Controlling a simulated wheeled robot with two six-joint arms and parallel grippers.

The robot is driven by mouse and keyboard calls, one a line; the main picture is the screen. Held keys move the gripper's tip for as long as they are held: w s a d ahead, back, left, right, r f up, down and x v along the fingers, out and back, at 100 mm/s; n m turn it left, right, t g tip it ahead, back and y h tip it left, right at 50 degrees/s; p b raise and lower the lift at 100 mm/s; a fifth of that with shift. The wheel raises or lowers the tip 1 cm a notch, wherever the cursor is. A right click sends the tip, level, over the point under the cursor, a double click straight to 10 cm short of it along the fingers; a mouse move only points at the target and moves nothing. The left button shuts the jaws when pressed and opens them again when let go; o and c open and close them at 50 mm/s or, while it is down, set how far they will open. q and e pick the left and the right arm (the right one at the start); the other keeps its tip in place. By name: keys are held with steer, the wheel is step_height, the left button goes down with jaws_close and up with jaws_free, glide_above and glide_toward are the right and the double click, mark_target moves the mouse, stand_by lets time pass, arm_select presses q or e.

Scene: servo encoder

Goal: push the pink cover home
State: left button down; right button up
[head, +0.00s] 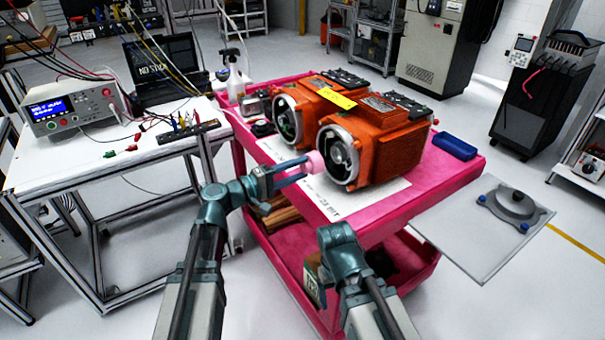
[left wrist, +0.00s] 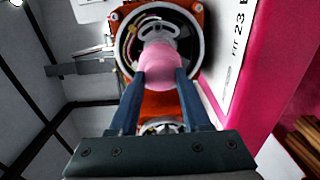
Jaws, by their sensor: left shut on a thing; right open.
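My left gripper (head: 303,168) is shut on the pink cover (head: 315,162), a small round cap. The cover is in front of the round open end of the nearer orange servo motor (head: 385,150). In the left wrist view the cover (left wrist: 158,62) sits between the two fingers, overlapping the silver encoder part (left wrist: 158,30) inside the motor's ring. I cannot tell whether cover and encoder touch. The second orange motor (head: 296,100) stands beside it, its open end showing wires. My right arm reaches in at the bottom centre; its fingers are hidden.
The motors stand on a pink cart (head: 412,196) with a white printed sheet (head: 330,205). A blue box (head: 454,147) lies to the right, and a spray bottle (head: 235,78) stands at the back. A white bench (head: 90,155) with a power supply (head: 75,108) is at left.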

mark_target(314, 163)
arm_select(q)
steer(key=x, duration=0.6)
steer(key=shift+w+d, duration=0.25)
steer(key=shift+d, duration=0.05)
stand_by(0.4)
steer(key=shift+w+d, duration=0.3)
steer(key=shift+d, duration=0.15)
stand_by(0.5)
steer(key=shift+c, duration=1.4)
jaws_free()
steer(key=shift+c, duration=0.4)
steer(key=shift+a, duration=0.15)
steer(key=shift+v, duration=1.15)
steer(key=shift+s, duration=0.15)
